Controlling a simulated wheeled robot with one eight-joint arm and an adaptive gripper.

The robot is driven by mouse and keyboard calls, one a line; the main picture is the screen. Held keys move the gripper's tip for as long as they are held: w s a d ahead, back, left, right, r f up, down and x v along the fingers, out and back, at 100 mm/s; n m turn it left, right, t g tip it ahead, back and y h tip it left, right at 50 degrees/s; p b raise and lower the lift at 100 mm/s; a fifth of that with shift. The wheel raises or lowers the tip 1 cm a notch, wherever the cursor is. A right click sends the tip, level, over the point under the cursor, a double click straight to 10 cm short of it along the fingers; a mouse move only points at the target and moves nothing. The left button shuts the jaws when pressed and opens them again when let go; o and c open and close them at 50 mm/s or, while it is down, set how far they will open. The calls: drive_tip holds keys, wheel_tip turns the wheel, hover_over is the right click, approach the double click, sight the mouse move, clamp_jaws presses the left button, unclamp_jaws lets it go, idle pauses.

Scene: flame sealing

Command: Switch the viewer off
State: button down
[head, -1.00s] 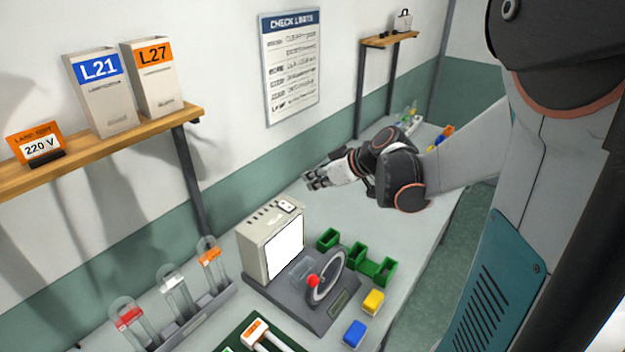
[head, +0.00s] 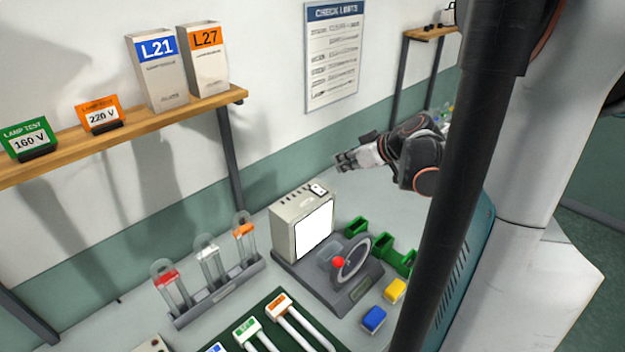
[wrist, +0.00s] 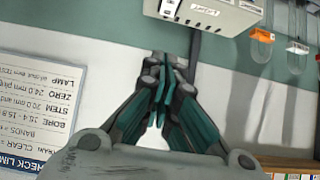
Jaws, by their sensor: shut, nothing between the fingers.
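The viewer is a beige box (head: 290,226) with a bright white lit screen (head: 314,229) on its front. A small switch plate with dark marks (head: 318,190) is on its top; whether the switch is up or down is too small to tell. In the wrist view the viewer's top (wrist: 222,14) shows upside down at the upper edge, with the switch plate (wrist: 170,7) partly cut off. My gripper (head: 343,162) is shut and empty, above and behind the viewer to the right, clear of it. In the wrist view its fingertips (wrist: 164,72) are together.
A magnifier ring (head: 352,258) with a red knob (head: 338,262) stands before the screen. Green bins (head: 390,256), a yellow block (head: 395,290) and a blue block (head: 373,319) lie to the right. A rack (head: 218,293) of tagged tubes is left. A shelf (head: 150,115) is above.

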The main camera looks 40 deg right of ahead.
drive_tip(key=shift+w+f, duration=0.1)
drive_tip(key=b, duration=0.1)
hover_over(319, 189)
drive_tip(key=f, duration=0.6)
drive_tip(key=shift+s, duration=0.2)
wheel_tip(319, 189, down, 2)
drive_tip(key=shift+w+f+b, duration=0.15)
drive_tip(key=shift+f+b, duration=0.1)
drive_tip(key=shift+b, duration=0.1)
drive_tip(key=shift+f, duration=0.75)
